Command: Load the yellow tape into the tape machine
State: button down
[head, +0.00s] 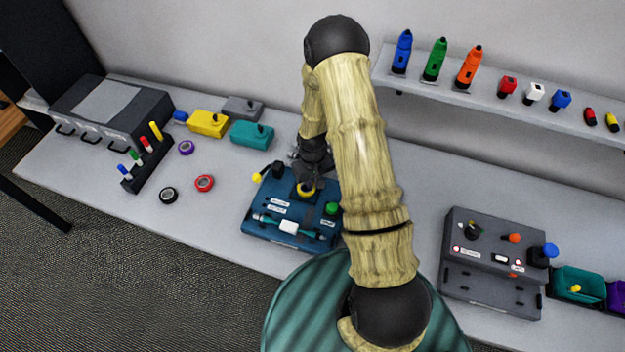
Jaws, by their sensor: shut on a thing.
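The yellow tape (306,190) is a small ring with a dark centre, at the tips of my gripper (307,182). My gripper points down and is shut on the tape, its fingers partly hidden by the tape and my arm. They are over the upper middle part of the blue machine (262,223), which looks like the tape machine. It has white labels, a white block on a teal bar, a green knob at right and a yellow-tipped lever at upper left. I cannot tell whether the tape touches the machine.
Purple (186,147), red (204,183) and black (168,195) tapes lie left on the table. Behind them are a pen rack (150,165) and yellow (208,124), teal and grey blocks. A grey machine (490,290) stands right. A shelf (430,85) runs behind.

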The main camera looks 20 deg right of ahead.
jog(key=shift+f, duration=0.15)
jog(key=c, duration=1.8)
grip_release()
jog(key=shift+o, duration=0.2)
notch_tip(320, 180, up, 12)
jog(key=b, duration=0.3)
jog(key=shift+r, duration=0.2)
jog(key=shift+s, duration=0.1)
